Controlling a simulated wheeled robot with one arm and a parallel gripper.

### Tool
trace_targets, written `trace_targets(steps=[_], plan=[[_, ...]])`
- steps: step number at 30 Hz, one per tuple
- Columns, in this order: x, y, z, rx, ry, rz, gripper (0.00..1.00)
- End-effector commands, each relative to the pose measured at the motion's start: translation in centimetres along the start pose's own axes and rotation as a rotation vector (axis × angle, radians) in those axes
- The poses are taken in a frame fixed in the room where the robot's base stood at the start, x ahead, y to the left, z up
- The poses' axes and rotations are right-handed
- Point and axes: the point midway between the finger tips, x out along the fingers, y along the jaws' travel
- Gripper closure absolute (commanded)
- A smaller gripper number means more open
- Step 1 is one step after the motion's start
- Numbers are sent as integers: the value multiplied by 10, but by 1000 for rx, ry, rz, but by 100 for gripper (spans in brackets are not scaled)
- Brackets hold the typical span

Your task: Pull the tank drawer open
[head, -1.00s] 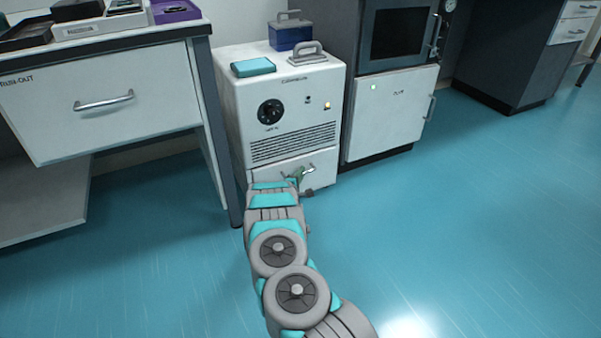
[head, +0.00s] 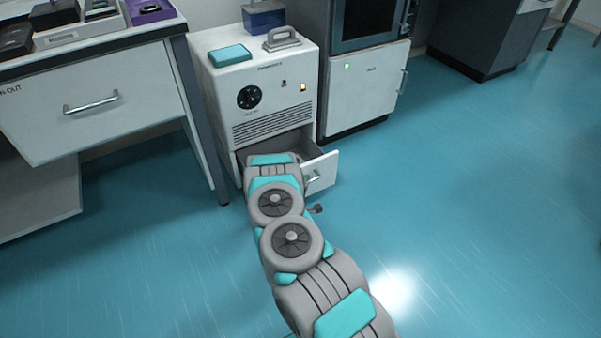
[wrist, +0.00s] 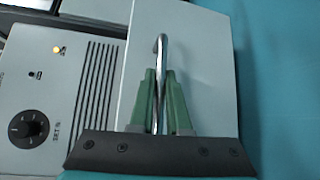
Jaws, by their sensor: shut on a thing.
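The tank drawer (head: 323,174) is the bottom drawer of the white chiller-like unit (head: 222,100). It stands partly pulled out, with its dark inside showing behind the front. In the wrist view the pale drawer front (wrist: 205,60) fills the middle. The metal bar handle (wrist: 160,60) runs between the green fingers of my gripper (wrist: 161,100), which is shut on it. In the head view my arm hides my gripper and the left part of the drawer; part of the handle (head: 313,178) shows.
A bench with its own drawer (head: 90,105) stands close on the left, its leg (head: 205,120) beside the unit. A grey cabinet (head: 365,85) stands to the right. The blue floor (head: 480,210) in front and right is clear.

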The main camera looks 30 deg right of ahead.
Motion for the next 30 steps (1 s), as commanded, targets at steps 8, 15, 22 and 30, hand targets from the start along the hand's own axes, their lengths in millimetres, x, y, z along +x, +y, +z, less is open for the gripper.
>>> trace_targets(steps=[8,15,22,30], plan=[[-10,-4,11,-1,-3,-3,100],[-10,-4,12,-1,-4,-2,100],[-10,-4,12,-1,-3,-2,71],[-10,-4,11,-1,-2,-1,56]])
